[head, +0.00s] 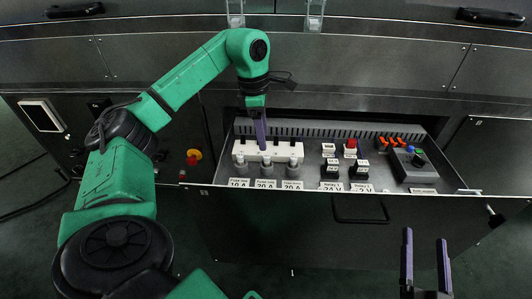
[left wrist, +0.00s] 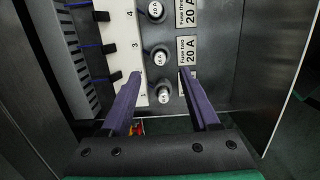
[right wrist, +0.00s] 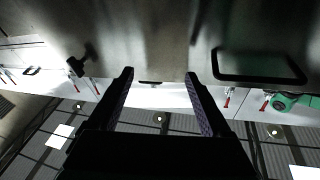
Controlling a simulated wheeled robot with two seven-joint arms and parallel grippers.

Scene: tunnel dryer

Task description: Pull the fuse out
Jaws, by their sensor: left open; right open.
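Three grey round fuses stand in a row in front of a white numbered block (head: 281,150) inside an open drawer: a left one (head: 240,165), a middle one (head: 267,168) and a right one (head: 293,168). My left gripper (head: 262,147) is over the block's left part, fingers down. In the left wrist view its open fingers (left wrist: 160,72) frame the lowest fuse (left wrist: 164,94), whose label is partly hidden; contact cannot be told. The fuse two (left wrist: 160,57) and fuse three (left wrist: 156,10) fuses lie above it there. My right gripper (head: 425,238) is open and empty, in front of the drawer.
The drawer also holds black relays (head: 331,169), a red button (head: 351,144), orange connectors (head: 391,141) and a control box (head: 414,166). The drawer's front panel has a handle (head: 361,220). A red and yellow emergency stop (head: 193,156) is on the left cabinet.

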